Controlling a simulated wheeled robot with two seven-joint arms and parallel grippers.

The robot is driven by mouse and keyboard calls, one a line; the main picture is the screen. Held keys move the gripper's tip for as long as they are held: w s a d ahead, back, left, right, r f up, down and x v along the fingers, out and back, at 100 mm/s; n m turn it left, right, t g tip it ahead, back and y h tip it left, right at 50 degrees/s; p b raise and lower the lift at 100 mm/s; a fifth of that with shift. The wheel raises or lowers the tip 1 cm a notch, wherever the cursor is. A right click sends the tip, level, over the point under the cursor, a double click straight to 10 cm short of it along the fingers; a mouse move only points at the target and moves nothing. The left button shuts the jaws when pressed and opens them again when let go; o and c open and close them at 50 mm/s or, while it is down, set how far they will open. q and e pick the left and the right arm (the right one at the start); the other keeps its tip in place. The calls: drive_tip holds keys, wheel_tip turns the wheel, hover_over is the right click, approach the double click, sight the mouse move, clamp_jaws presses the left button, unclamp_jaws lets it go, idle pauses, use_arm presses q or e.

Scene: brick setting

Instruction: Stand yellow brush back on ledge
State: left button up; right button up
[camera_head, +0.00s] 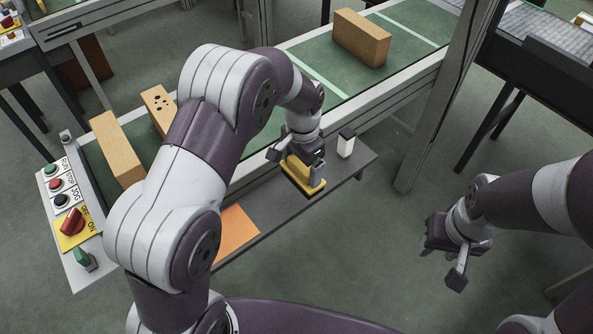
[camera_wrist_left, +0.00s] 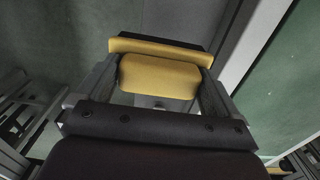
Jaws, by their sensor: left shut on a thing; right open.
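The yellow brush (camera_head: 301,176) is in my left gripper (camera_head: 297,160), at the grey ledge (camera_head: 347,171) along the near side of the conveyor. In the left wrist view, the brush (camera_wrist_left: 160,76) sits between the two fingers of the left gripper (camera_wrist_left: 158,88), with a dark strip along its far edge. The brush's lower side is near the ledge surface; I cannot tell whether it touches. My right gripper (camera_head: 447,256) is open and empty, out over the floor at the right.
A small white and black object (camera_head: 346,143) stands on the ledge just right of the brush. An orange sheet (camera_head: 236,232) lies on the ledge to the left. Bricks (camera_head: 361,38) sit on the green conveyor. A control panel (camera_head: 68,200) with knobs is at the far left.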

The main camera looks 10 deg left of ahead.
sight(295, 172)
use_arm(q)
drive_tip(key=shift+w+a+f, duration=0.9)
drive_tip(key=shift+w+a, duration=0.05)
drive_tip(key=shift+a, duration=0.05)
drive_tip(key=shift+w+f, duration=0.1)
drive_tip(key=shift+f, duration=0.2)
drive_tip(key=shift+a+f+p, duration=0.1)
drive_tip(key=shift+f+p, duration=0.2)
drive_tip(key=shift+f, duration=1.5)
drive_tip(key=shift+f, duration=0.1)
drive_tip(key=o, duration=0.6)
drive_tip(key=shift+o, duration=0.2)
